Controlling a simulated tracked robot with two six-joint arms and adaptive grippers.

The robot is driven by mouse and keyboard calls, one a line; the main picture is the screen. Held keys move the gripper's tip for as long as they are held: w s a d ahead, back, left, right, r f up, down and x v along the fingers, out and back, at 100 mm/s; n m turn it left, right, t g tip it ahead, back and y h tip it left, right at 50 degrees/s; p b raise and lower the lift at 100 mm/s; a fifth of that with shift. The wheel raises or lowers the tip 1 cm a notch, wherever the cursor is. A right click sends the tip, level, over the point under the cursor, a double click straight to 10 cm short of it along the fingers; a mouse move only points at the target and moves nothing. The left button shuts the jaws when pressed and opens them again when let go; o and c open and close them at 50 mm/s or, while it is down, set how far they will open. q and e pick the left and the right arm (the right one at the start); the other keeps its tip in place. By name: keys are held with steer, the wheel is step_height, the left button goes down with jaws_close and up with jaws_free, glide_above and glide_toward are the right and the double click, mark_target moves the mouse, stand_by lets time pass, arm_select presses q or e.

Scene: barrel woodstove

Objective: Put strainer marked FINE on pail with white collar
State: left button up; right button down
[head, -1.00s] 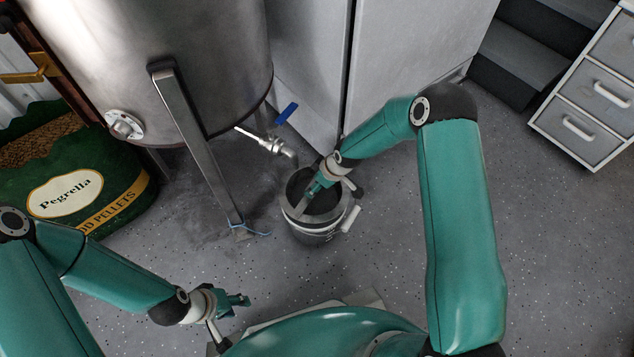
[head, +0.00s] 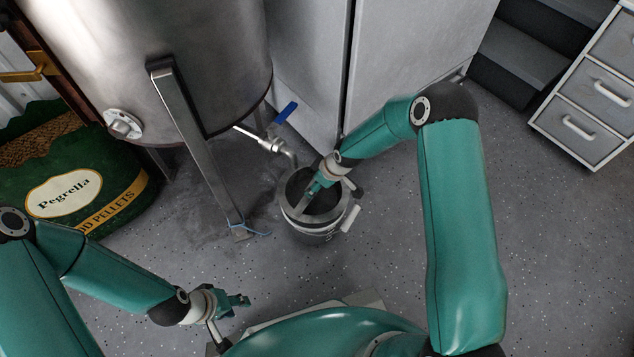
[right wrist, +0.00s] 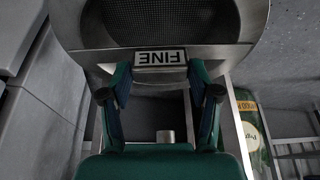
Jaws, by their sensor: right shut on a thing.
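The strainer (right wrist: 163,24), a round metal ring with dark mesh, fills the top of the right wrist view. Its tab reads FINE (right wrist: 160,58), upside down there. My right gripper (head: 312,190) is shut on the strainer at this tab side. In the head view, it reaches down over the mouth of a pail (head: 316,237) with a pale band. The strainer is partly hidden by the gripper there, and I cannot tell whether it rests on the rim. My left gripper (head: 240,300) is low at left, away from the pail; its jaw opening is unclear.
A steel tank (head: 185,60) with a leg (head: 195,140) stands left of the pail. Its blue-handled tap (head: 277,146) is close to the pail's rim. A grey cabinet (head: 410,45) stands behind. A pellet sack (head: 75,190) is at left. The floor right of the pail is clear.

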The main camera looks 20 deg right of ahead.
steer(key=shift+f+b, duration=2.35)
steer(key=shift+f, duration=0.15)
stand_by(1.2)
stand_by(0.4)
steer(key=shift+c, duration=0.9)
jaws_free()
steer(key=shift+o, duration=0.9)
steer(key=shift+p+v, duration=2.7)
steer(key=shift+v, duration=0.75)
steer(key=shift+r, duration=0.15)
